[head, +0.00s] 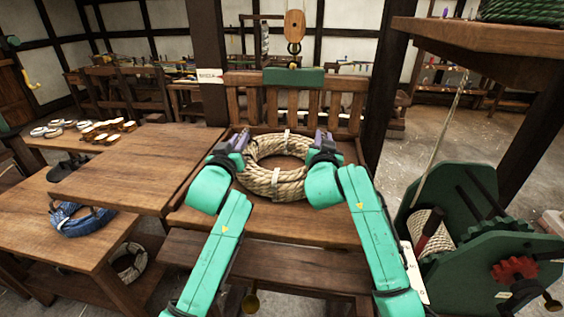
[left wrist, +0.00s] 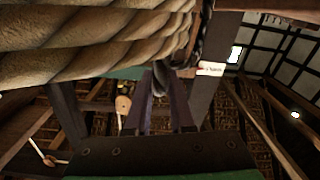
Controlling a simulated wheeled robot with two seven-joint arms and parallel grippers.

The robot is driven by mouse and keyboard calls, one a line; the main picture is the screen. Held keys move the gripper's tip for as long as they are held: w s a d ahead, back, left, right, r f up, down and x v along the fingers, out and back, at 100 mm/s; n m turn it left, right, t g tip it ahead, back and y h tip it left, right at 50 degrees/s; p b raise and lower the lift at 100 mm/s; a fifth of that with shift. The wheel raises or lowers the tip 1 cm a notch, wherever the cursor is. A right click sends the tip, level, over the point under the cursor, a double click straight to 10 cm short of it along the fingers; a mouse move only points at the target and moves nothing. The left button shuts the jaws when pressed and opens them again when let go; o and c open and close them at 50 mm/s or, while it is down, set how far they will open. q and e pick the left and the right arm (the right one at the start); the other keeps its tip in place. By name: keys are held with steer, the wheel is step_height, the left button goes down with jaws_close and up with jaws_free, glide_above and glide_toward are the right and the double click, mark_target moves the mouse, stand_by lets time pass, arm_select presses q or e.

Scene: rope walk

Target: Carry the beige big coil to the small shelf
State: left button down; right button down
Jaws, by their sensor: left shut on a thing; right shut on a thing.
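The beige big coil (head: 273,183) is a thick ring of rope with pale ties, lying roughly level in the middle of the head view. My left gripper (head: 236,143) is shut on its left side and my right gripper (head: 323,144) is shut on its right side. In the left wrist view the coil's thick strands (left wrist: 90,45) fill the upper left, close to the left gripper's fingers (left wrist: 170,105). The coil is over a wooden bench (head: 265,224) with a slatted back; I cannot tell if it touches the seat. Which piece is the small shelf is unclear.
A wooden table (head: 130,165) stands at the left, with a blue coil (head: 80,220) on a lower surface beside it. A green rope winch (head: 470,230) stands close at the right, under a high wooden shelf (head: 490,45). A dark post (head: 208,60) rises behind the bench.

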arm_select(q)
steer(key=shift+d+f, duration=0.1)
steer(key=shift+d, duration=0.1)
arm_select(e)
steer(key=shift+f, duration=0.15)
